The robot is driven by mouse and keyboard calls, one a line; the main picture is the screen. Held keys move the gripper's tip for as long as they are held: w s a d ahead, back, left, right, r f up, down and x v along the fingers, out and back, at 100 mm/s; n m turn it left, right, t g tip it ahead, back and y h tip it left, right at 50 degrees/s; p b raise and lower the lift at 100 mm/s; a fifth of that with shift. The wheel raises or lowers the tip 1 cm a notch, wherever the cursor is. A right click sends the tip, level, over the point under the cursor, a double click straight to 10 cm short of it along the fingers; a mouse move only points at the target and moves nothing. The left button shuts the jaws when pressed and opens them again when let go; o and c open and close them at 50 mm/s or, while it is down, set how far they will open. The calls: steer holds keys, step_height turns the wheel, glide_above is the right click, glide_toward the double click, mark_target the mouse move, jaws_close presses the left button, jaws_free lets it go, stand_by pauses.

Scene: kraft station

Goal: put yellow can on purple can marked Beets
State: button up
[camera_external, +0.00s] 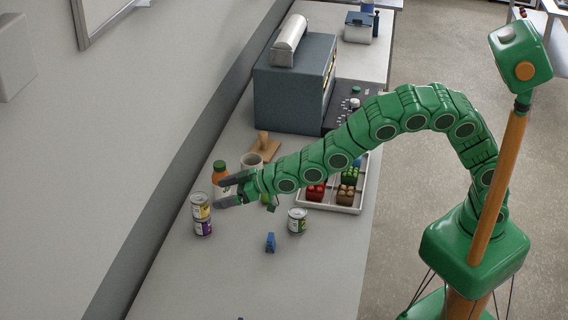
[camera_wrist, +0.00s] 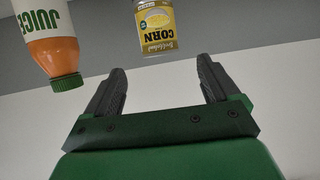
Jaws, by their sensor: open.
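The yellow can (camera_external: 201,206), labelled Corn, stands upright on top of the purple can (camera_external: 203,228) near the wall side of the counter. The two look stacked and closely lined up. My gripper (camera_external: 217,195) is open and empty, just right of the yellow can, with its fingers pointing toward it. In the wrist view the yellow can (camera_wrist: 156,30) appears upside down beyond my open fingertips (camera_wrist: 160,70), with a gap between. The purple can does not show there, and its label is too small to read in the external view.
An orange juice bottle (camera_external: 220,170) stands close behind my gripper and shows at upper left in the wrist view (camera_wrist: 52,45). The front counter is mostly clear.

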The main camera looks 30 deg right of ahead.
steer(key=shift+v, duration=0.9)
